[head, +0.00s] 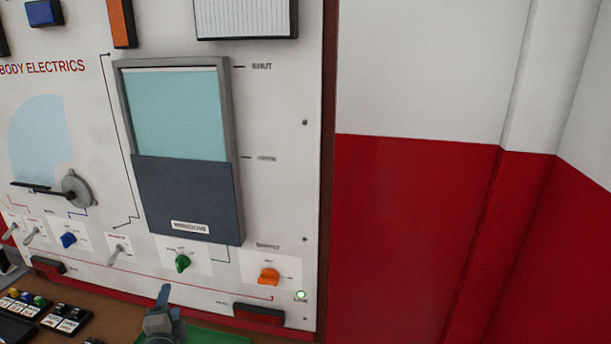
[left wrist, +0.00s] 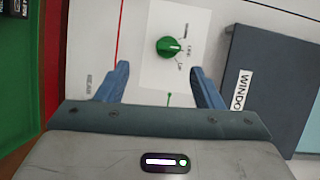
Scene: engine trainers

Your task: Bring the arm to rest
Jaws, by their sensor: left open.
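My left gripper (head: 166,300) is at the bottom of the head view, low in front of the "BODY ELECTRICS" panel (head: 285,190). In the left wrist view the left gripper (left wrist: 158,85) has its two blue fingers spread apart with nothing between them. A green knob (left wrist: 169,47) on a white plate is beyond the fingertips, apart from them. The same green knob (head: 183,262) shows in the head view above the gripper. My right gripper is not in view.
The window unit (head: 190,195) is above the knob. An orange knob (head: 269,276) and a lit lamp (head: 301,295) are to its right. A blue knob (head: 68,240) and several toggle switches are to its left. A green mat (head: 215,337) and small coloured parts (head: 40,302) lie on the bench below.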

